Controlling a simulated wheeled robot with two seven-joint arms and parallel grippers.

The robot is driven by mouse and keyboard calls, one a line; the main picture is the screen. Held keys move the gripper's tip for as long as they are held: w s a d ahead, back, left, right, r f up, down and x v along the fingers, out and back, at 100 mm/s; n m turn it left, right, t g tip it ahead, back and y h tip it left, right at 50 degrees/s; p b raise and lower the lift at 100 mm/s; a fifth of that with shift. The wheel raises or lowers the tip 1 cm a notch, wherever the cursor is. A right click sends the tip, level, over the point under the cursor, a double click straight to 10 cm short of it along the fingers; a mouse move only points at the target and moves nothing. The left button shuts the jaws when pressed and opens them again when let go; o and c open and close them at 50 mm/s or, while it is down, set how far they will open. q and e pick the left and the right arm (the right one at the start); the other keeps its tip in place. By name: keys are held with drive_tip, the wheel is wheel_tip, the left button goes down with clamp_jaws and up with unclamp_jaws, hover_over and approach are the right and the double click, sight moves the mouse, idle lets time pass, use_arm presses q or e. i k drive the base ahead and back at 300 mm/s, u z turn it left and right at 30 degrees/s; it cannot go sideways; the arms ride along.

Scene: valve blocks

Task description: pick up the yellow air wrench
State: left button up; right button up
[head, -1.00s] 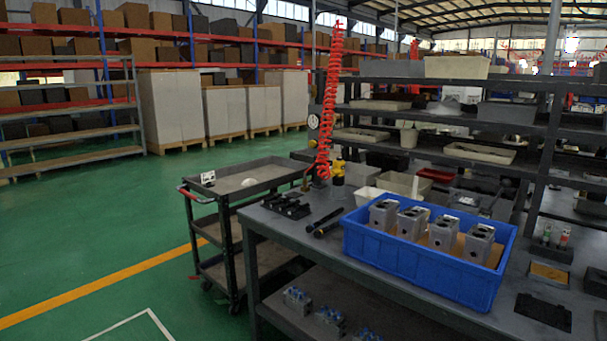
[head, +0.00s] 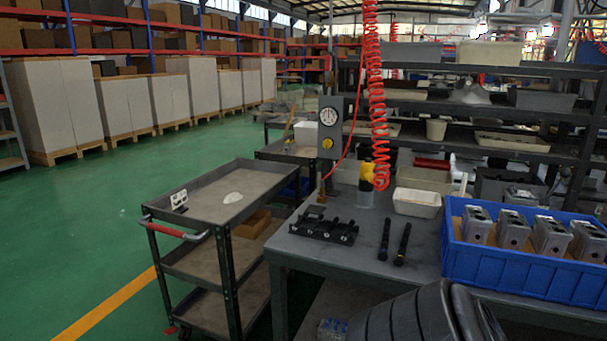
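The yellow air wrench (head: 367,173) is at the back of the grey workbench (head: 388,270), at the lower end of a red coiled hose (head: 374,90). It looks upright, with its yellow body above a greyish lower part. I cannot tell whether it stands on the bench or in a holder. A dark ribbed part of my own arm shows at the bottom edge, in front of the bench. Neither gripper's fingers are in view, and nothing of mine is near the wrench.
A black fixture (head: 324,228) and two black rods (head: 394,241) lie on the bench left of the blue crate (head: 530,277) of metal valve blocks. A white bin (head: 417,203) sits right of the wrench. A dark cart (head: 217,205) stands left; green floor is clear beyond.

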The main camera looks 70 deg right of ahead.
sight(367, 173)
drive_tip(key=z, duration=0.6)
drive_tip(key=i, duration=1.4)
drive_tip(key=z, duration=1.2)
